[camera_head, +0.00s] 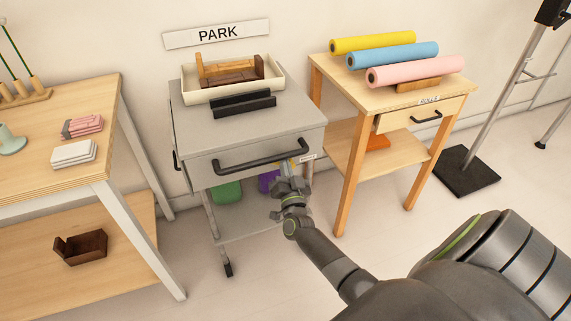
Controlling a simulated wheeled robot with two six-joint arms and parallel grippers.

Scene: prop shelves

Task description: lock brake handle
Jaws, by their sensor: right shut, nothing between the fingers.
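A grey cart (204,146) on casters stands under the PARK sign (217,33). A black bar handle (262,162) runs across its front drawer. A small white tag (307,157) sticks out at the cart's front right. My right gripper (288,167) reaches up to the cart's front, just below the right end of the bar handle. Its fingers are shut and empty. A small yellow and blue patch shows by the fingertips, too small to identify. I cannot tell whether the fingers touch the cart, and no separate brake lever shows clearly. My left gripper is out of view.
A cream tray (190,97) and a black block (244,104) sit on the cart. Green (227,192) and purple (268,182) items sit below. A rolls table (343,75) stands right, a wooden workbench (95,107) left. Floor between is clear.

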